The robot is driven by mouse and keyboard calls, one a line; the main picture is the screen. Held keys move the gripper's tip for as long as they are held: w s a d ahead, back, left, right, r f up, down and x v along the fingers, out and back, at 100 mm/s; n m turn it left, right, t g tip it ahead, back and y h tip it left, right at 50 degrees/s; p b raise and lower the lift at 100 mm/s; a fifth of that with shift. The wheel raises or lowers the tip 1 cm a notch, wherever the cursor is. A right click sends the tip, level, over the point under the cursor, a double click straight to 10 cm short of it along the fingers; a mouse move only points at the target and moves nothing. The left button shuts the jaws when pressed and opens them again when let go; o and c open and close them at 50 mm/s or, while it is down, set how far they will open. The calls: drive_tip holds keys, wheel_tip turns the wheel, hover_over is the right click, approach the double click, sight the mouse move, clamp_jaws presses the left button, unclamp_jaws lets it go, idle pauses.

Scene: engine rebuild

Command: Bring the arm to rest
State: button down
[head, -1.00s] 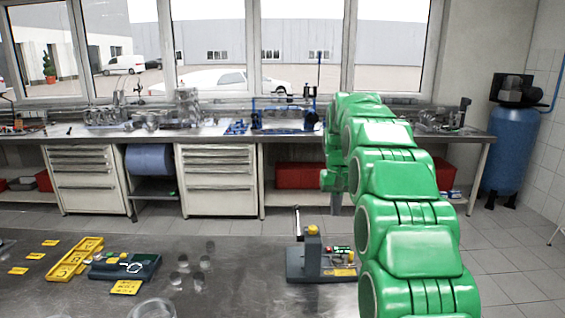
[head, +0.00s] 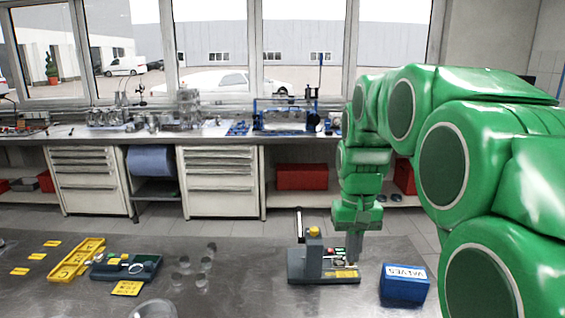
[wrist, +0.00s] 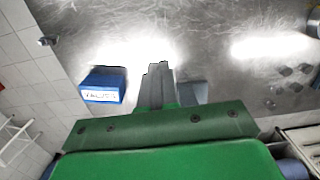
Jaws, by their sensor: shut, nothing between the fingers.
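My green arm (head: 455,165) reaches in from the right side of the head view and bends down at its far end. My gripper (head: 353,260) points down at the right part of the grey fixture (head: 310,272) on the metal table. I cannot tell from this view whether its tips touch the fixture. In the wrist view my gripper (wrist: 158,68) shows its fingers together, with nothing between them. The fixture is mostly hidden behind the fingers there.
A blue valves box (head: 404,285) stands right of the fixture, close to my arm; the wrist view shows it too (wrist: 102,88). A yellow tray (head: 76,258), a dark tray (head: 125,267) and small metal cylinders (head: 183,265) lie to the left on the table (head: 240,290).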

drive_tip(key=s+f, duration=0.4)
drive_tip(key=s, duration=1.1)
drive_tip(key=s+f, duration=0.4)
drive_tip(key=s, duration=1.1)
drive_tip(key=shift+g, duration=0.4)
drive_tip(key=shift+f, duration=0.1)
